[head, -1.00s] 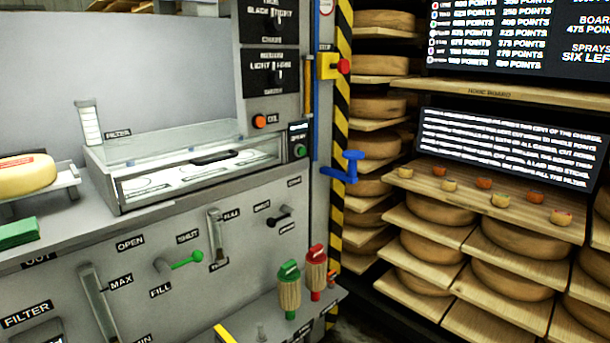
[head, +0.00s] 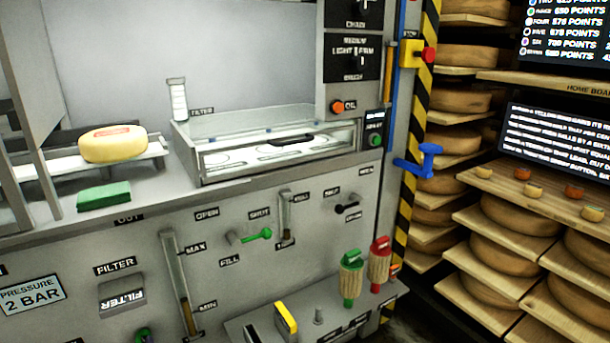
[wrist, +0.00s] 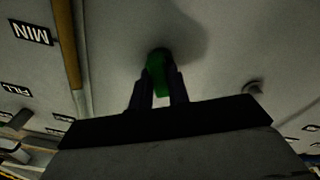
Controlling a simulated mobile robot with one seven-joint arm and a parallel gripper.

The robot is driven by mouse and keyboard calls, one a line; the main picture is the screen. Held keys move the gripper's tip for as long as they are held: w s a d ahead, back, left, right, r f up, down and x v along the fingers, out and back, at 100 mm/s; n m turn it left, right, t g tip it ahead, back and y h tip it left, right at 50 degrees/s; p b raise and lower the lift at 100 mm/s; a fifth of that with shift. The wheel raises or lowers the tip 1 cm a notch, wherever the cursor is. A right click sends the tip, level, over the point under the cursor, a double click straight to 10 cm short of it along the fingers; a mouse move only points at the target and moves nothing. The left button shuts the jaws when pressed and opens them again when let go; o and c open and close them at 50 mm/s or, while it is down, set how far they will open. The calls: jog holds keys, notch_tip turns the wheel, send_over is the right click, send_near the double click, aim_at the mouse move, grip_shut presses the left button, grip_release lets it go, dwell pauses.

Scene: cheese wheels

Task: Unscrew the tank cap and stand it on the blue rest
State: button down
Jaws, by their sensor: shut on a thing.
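In the wrist view, my gripper (wrist: 159,78) has its two dark fingers shut on a green handle (wrist: 159,68) against the grey panel. The fingers cover the handle's sides. A small green part (head: 145,335) shows at the bottom edge of the head view, left of the level gauge, and seems to be the same handle. I cannot tell whether it is the tank cap. A blue fitting (head: 420,160) sticks out by the striped post in the head view; I cannot tell whether it is the blue rest.
The level gauge (head: 180,285) and a green lever (head: 255,236) are on the panel. A low shelf (head: 245,325) carries a yellow block (head: 285,318), a green-topped brush (head: 351,277) and a red-topped brush (head: 379,263). Cheese racks (head: 510,240) stand at the right.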

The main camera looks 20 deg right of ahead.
jog(key=c, duration=1.3)
grip_release()
jog(key=shift+o, duration=0.2)
jog(key=shift+f, duration=0.1)
